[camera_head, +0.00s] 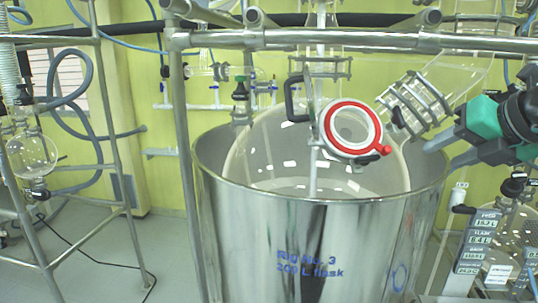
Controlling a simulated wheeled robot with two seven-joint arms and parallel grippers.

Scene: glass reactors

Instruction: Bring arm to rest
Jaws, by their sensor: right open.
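My right gripper (440,154) comes in from the right edge, with grey fingers and a green and black body. Its fingers are apart and nothing shows between them. The fingertips are beside the right rim of a large steel vessel (345,245); I cannot tell whether they touch it. My left gripper is not in view.
The vessel is marked "Rig No. 3 200 L flask" and holds a big glass flask (268,155) with a red ring (378,118) at its opening. Steel frame pipes (300,40) cross above. A panel of readouts (473,240) stands at lower right. Floor (100,240) shows at left.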

